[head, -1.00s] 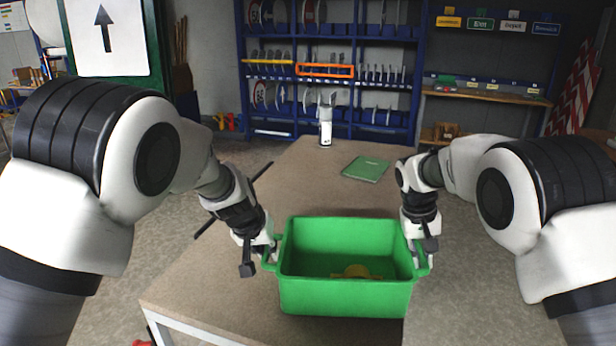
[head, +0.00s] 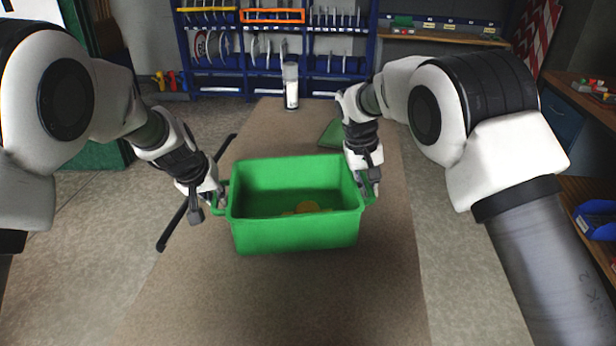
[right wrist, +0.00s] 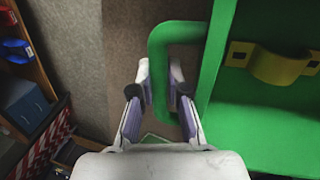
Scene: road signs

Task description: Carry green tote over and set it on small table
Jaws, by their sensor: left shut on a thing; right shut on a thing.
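The green tote (head: 295,236) is held between my two grippers over the brown table in the head view. My left gripper (head: 219,201) is shut on the handle at its left end. My right gripper (head: 370,188) is shut on the handle at its right end. In the right wrist view the fingers (right wrist: 160,88) are at the green handle (right wrist: 158,55) of the tote. A yellow part (right wrist: 275,66) lies inside the tote. I cannot tell whether the tote's bottom touches the table. No separate small table can be made out.
The brown tabletop (head: 270,300) is clear in front of the tote. A green book (head: 328,134) lies behind it, partly hidden by my right arm, and a white bottle (head: 290,86) stands at the far end. A blue bin (head: 597,220) sits on a shelf at the right.

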